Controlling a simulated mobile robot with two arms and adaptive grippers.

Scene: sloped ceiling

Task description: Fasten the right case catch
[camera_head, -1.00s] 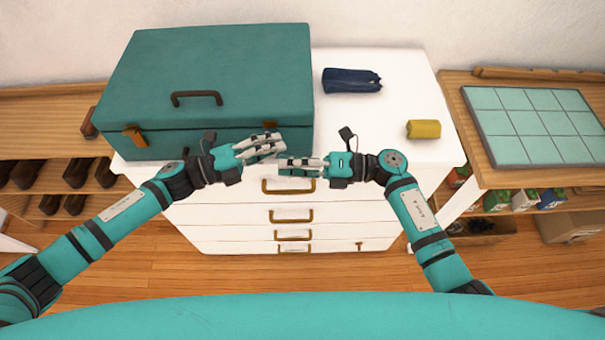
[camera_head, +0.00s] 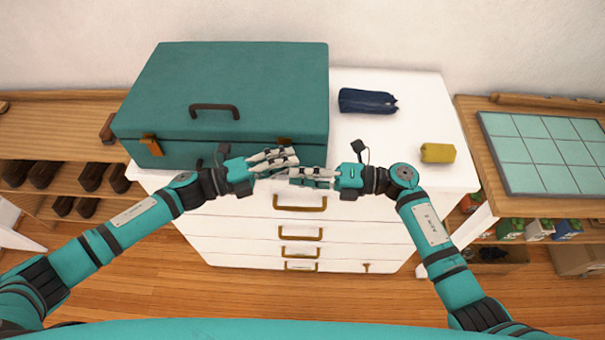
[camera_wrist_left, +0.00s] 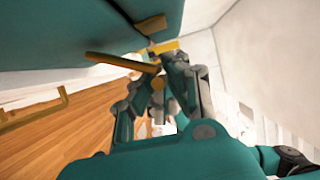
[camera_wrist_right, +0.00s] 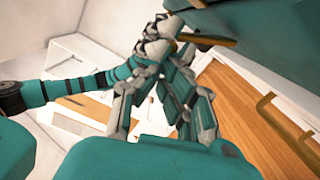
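The closed teal case (camera_head: 235,90) stands on the white drawer unit, its handle and catches facing me. The right catch (camera_head: 285,141) shows as a small brown piece just above my left fingers. My left gripper (camera_head: 290,158) is in front of the case at this catch; whether its fingers touch it is unclear. In the left wrist view a brown flap (camera_wrist_left: 120,62) sticks out by the fingers. My right gripper (camera_head: 295,177) is just below and right of the left one. Its fingers look parted and empty in the right wrist view (camera_wrist_right: 160,75). The left catch (camera_head: 152,144) is in plain view.
Drawer handles (camera_head: 300,203) stick out below my grippers. A tiled board (camera_head: 545,150) lies on the wooden table at right.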

